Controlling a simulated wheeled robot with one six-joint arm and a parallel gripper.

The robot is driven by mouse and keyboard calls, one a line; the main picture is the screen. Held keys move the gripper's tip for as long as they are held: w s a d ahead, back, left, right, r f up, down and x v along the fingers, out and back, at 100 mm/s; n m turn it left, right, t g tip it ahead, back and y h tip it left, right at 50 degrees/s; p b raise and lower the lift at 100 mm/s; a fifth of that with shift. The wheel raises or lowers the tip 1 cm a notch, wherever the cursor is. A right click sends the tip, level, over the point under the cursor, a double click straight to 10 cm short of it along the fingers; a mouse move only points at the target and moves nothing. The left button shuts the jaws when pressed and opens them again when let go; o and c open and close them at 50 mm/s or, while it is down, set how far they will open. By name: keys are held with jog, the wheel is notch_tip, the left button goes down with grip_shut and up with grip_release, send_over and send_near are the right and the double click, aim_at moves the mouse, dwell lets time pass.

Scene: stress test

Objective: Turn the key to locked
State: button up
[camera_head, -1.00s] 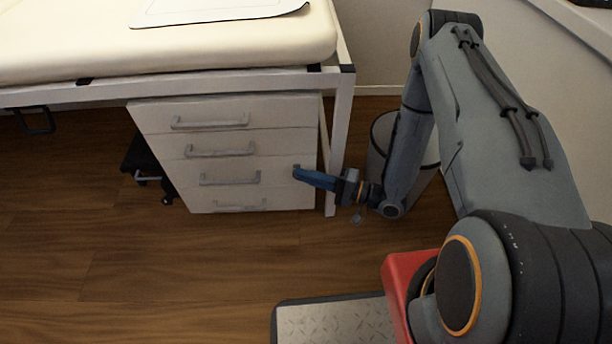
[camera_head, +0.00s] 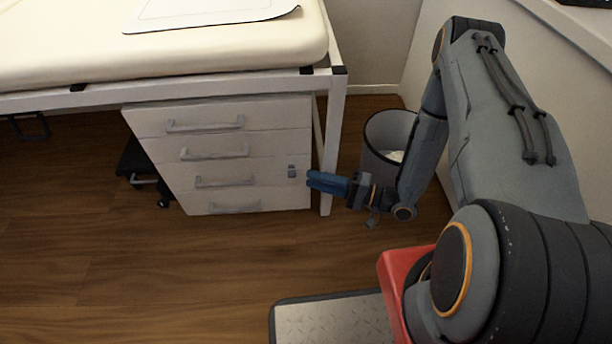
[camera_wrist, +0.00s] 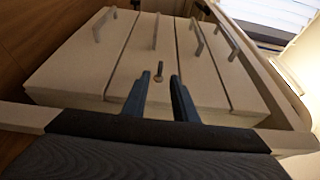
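The key (camera_head: 292,171) is a small grey piece at the right side of the white drawer unit's front (camera_head: 158,128). In the wrist view the key (camera_wrist: 159,72) stands out from the drawer front (camera_wrist: 118,82). I cannot tell clearly which way it is turned. My gripper (camera_head: 309,180) has blue fingers and is just right of the key in the head view, apart from it. In the wrist view my gripper (camera_wrist: 160,76) is open, with a finger on each side of the key's line and nothing between them.
A white table leg (camera_head: 333,140) stands right beside the drawer unit, behind my gripper. A grey bin (camera_head: 376,165) with white contents is behind my forearm. A padded bench top (camera_head: 220,45) is above the drawers. The wooden floor (camera_head: 200,270) in front is clear.

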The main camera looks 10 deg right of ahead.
jog(key=shift+v, duration=1.4)
